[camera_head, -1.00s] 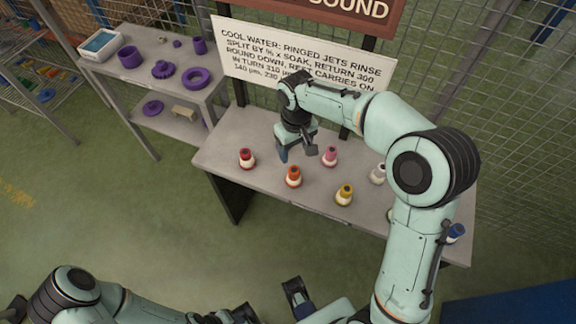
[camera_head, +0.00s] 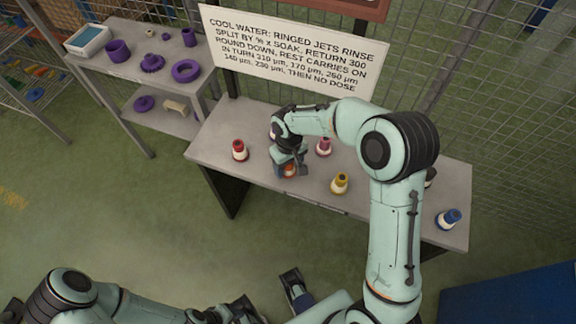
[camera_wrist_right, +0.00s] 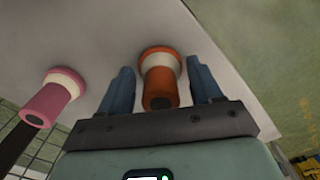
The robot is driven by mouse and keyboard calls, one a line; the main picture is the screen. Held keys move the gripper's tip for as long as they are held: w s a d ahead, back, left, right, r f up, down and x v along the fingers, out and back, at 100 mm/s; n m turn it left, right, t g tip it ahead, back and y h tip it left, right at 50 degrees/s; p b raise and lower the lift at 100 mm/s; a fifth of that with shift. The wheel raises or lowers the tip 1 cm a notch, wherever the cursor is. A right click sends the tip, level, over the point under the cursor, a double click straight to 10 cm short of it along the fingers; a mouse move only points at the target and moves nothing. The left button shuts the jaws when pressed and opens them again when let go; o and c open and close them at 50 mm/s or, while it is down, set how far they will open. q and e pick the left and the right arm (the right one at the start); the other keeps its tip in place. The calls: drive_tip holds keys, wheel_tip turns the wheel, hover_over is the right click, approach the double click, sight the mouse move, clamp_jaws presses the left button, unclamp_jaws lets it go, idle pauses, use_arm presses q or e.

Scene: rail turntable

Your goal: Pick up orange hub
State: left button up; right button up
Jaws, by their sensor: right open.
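The orange hub (camera_head: 289,171), with a cream band and a wider orange base, stands on the grey table, partly hidden by my right gripper (camera_head: 290,170) in the head view. In the right wrist view the orange hub (camera_wrist_right: 160,82) sits between the two blue fingers of my right gripper (camera_wrist_right: 160,80). The fingers are apart, with a visible gap on each side of the hub.
A red hub (camera_head: 239,150), a pink hub (camera_head: 324,147) and a yellow hub (camera_head: 340,184) stand nearby. A blue hub (camera_head: 448,218) is at the right end of the table (camera_head: 215,135). A sign (camera_head: 290,52) stands behind. Purple parts sit on a side shelf (camera_head: 125,75).

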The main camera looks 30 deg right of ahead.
clamp_jaws()
drive_tip(key=shift+r, duration=0.1)
